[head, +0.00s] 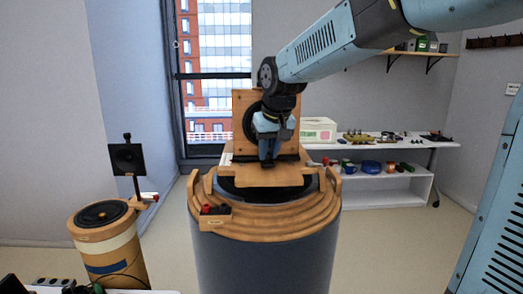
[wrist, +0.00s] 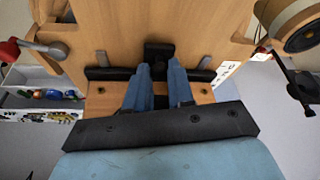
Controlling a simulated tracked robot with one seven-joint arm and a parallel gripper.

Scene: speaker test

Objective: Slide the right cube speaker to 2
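My gripper (head: 268,150) points down over the wooden platform on the large round drum, in front of an upright wooden panel (head: 239,100). In the wrist view its blue fingers (wrist: 158,68) are apart, their tips at the two sides of a black block (wrist: 158,50) on the wood. I cannot tell whether they press on it. I make out no second cube speaker or number 2; my arm and gripper hide part of the panel.
The large drum (head: 265,262) has stepped wooden rings and a small box with red and black knobs (head: 215,211). A smaller drum (head: 105,240) stands at the left. A white shelf unit (head: 400,185) with small items stands at the back right. Floor between the drums is clear.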

